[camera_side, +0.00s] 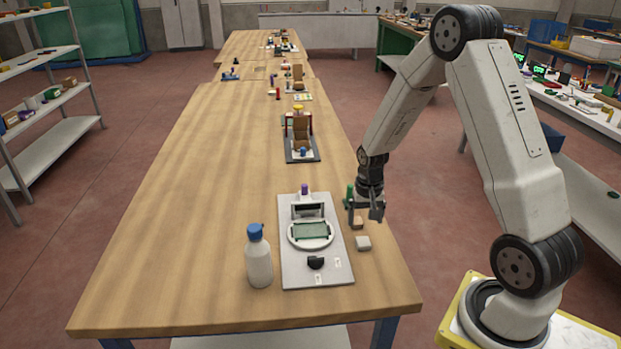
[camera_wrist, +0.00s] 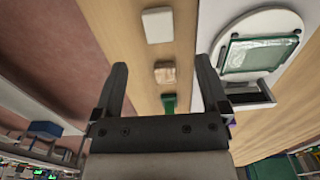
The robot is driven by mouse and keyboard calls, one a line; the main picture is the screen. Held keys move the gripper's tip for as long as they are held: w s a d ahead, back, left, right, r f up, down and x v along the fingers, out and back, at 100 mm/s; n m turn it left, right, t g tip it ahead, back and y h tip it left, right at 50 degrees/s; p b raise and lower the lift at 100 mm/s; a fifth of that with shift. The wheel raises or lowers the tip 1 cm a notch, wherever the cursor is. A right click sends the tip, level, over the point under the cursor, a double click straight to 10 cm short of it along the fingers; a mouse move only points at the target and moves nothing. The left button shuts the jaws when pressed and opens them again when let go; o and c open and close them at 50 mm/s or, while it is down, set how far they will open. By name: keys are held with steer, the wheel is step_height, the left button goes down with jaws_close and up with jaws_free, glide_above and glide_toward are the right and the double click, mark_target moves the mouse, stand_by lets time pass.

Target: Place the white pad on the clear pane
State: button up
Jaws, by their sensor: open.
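The white pad (camera_side: 363,243) lies on the wooden table, just right of the grey base plate; it also shows at the top of the wrist view (camera_wrist: 157,25). The clear pane (camera_side: 312,230), greenish with a green edge, lies on a round white disc on the base plate. It shows at the right of the wrist view (camera_wrist: 258,54). My gripper (camera_side: 364,210) is open and empty above the table, farther back than the white pad. In the wrist view its fingers (camera_wrist: 162,70) are spread, with a tan block (camera_wrist: 165,74) between them and the pad beyond the fingertips.
A green item (camera_side: 349,196) stands behind the tan block. A white bottle with a blue cap (camera_side: 258,258) stands left of the base plate (camera_side: 293,274). A dark bracket (camera_side: 307,211) rises behind the pane, and a black knob (camera_side: 316,262) sits in front. The table's left side is clear.

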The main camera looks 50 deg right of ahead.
mark_target(363, 241)
steer(key=shift+f, duration=1)
steer(key=shift+s+f, duration=0.1)
steer(key=shift+f, duration=2.5)
steer(key=shift+a, duration=0.1)
jaws_close()
steer(key=shift+r, duration=0.15)
